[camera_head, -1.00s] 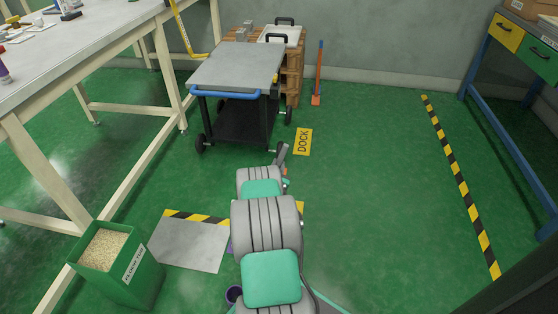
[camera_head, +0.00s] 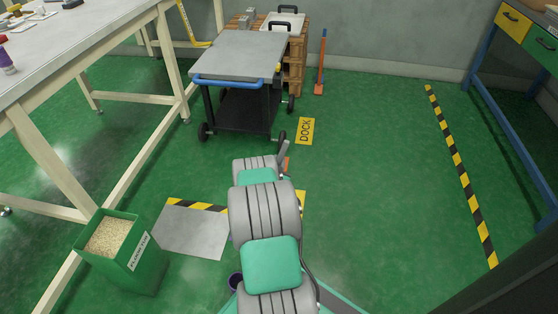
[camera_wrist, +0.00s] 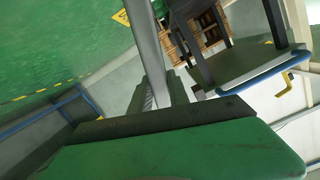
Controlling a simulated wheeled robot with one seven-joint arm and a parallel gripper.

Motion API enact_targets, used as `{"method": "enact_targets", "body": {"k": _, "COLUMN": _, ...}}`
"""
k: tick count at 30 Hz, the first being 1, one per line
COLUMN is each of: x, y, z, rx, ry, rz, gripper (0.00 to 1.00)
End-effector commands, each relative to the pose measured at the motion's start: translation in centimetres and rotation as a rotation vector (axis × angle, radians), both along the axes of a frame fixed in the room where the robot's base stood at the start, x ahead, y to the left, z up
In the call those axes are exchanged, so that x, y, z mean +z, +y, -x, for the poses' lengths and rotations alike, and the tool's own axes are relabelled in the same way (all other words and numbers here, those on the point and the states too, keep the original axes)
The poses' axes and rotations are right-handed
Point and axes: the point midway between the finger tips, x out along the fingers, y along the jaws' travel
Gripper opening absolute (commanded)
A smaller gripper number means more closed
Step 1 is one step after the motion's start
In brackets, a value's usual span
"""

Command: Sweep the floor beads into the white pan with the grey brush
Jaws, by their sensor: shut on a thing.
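My gripper is hidden behind my arm in the head view. A grey bar-like piece (camera_head: 284,150) shows past the end of the arm, low in front of the cart. In the wrist view a long grey bar (camera_wrist: 150,55) rises from the jaw area. It may be the grey brush's handle; its bristles are not seen. The jaw tips are not clearly seen. A white, pan-like tray (camera_head: 292,20) with a black handle sits on the wooden crates at the back. I cannot make out loose beads on the floor.
A cart (camera_head: 238,56) with a blue handle stands ahead. A yellow DOCK sign (camera_head: 305,131) is on the floor. A green bin (camera_head: 140,265) of pale beads stands left, by a grey floor plate (camera_head: 190,232). An orange scraper (camera_head: 320,65) leans by the wall.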

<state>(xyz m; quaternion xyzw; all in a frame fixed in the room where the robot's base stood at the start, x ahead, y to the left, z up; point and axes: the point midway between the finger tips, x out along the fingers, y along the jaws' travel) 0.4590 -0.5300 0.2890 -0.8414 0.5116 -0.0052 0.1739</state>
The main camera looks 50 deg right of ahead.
Motion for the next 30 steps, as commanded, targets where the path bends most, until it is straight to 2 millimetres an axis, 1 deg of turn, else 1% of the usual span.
{"method": "enact_targets", "body": {"k": 2, "x": -0.1, "y": 0.1, "z": 0.1, "rx": 0.000, "ry": 0.002, "rz": -0.002, "gripper": 0.00}}
{"method": "enact_targets", "body": {"k": 4, "x": 0.5, "y": 0.0, "z": 0.1, "rx": 0.000, "ry": 0.002, "rz": -0.001, "gripper": 0.00}}
{"method": "enact_targets", "body": {"k": 12, "x": 4.0, "y": 0.0, "z": 0.0, "rx": 0.000, "ry": 0.002, "rz": -0.001, "gripper": 0.00}}
{"method": "enact_targets", "body": {"k": 22, "x": 7.7, "y": 0.0, "z": 0.0, "rx": 0.000, "ry": 0.002, "rz": -0.001, "gripper": 0.00}}
{"method": "enact_targets", "body": {"k": 25, "x": 8.1, "y": 0.0, "z": 0.0, "rx": 0.000, "ry": 0.001, "rz": 0.000, "gripper": 0.00}}
{"method": "enact_targets", "body": {"k": 30, "x": 8.0, "y": 0.0, "z": 0.0, "rx": 0.000, "ry": 0.001, "rz": 0.000, "gripper": 0.00}}
